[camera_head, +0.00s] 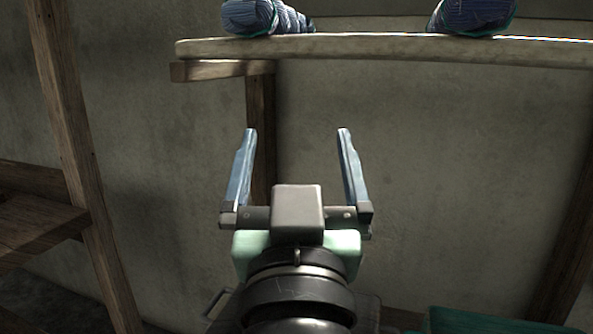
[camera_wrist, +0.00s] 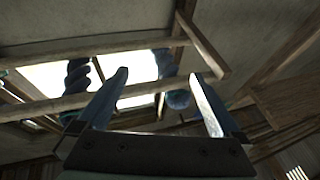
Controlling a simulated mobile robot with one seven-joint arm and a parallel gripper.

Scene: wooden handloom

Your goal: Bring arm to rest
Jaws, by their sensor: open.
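My gripper (camera_head: 297,135) is open, with its two blue fingers spread wide apart and nothing between them. In the head view it is raised in front of a grey wall, in the middle of the picture, below a pale wooden beam. It also shows in the wrist view (camera_wrist: 158,76), where its fingers point up toward the beams and a bright opening. The fingers appear to touch nothing.
The pale beam (camera_head: 380,50) crosses the top, with a blue yarn bundle (camera_head: 250,17) and another yarn bundle (camera_head: 475,15) on it. A wooden post (camera_head: 75,150) and shelf (camera_head: 35,225) stand at left. A green surface (camera_head: 480,320) is at lower right.

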